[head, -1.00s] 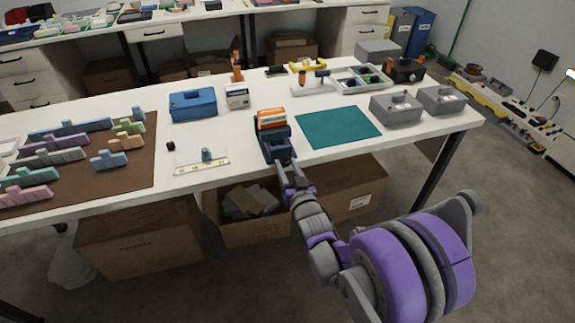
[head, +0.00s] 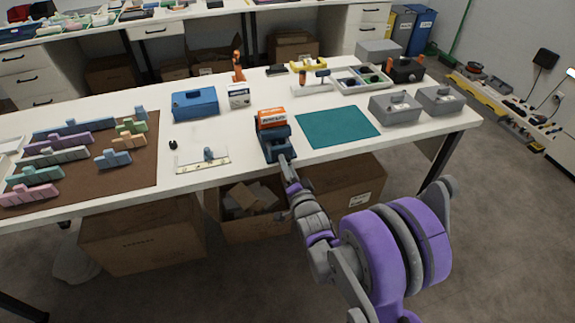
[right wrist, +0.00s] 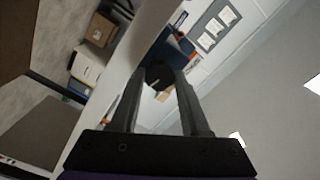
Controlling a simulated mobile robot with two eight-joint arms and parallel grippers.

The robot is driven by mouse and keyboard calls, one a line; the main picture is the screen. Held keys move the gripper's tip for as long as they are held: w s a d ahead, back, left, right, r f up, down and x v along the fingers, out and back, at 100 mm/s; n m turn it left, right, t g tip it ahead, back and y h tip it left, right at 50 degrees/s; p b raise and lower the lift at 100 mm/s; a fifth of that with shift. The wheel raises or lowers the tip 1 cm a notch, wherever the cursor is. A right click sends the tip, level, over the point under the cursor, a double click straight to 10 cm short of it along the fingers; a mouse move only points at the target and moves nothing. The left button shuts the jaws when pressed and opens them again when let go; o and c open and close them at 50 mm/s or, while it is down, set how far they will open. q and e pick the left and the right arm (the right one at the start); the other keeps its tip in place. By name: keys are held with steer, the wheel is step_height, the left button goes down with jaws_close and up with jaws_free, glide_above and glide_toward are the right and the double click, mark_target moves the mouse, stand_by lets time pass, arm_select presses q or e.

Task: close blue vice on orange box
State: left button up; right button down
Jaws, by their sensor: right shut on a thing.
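The blue vice (head: 278,150) stands at the front edge of the white table. The orange box (head: 271,117) sits at the top of the vice, toward its back; I cannot tell whether the jaws touch it. My right gripper (head: 285,160) reaches up from the front to the near end of the vice. In the right wrist view its two fingers are closed around a dark round knob (right wrist: 159,76), which looks like the vice's handle. My left gripper is not in view.
A teal mat (head: 337,126) lies right of the vice, with grey boxes (head: 395,107) beyond it. A blue toolbox (head: 194,103) and a small white box (head: 239,95) stand behind left. A brown mat (head: 135,165) with coloured blocks lies left.

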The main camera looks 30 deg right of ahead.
steer(key=shift+m, duration=0.6)
steer(key=shift+c, duration=1.9)
jaws_free()
steer(key=shift+s, duration=0.1)
steer(key=v, duration=1)
steer(key=shift+s, duration=0.35)
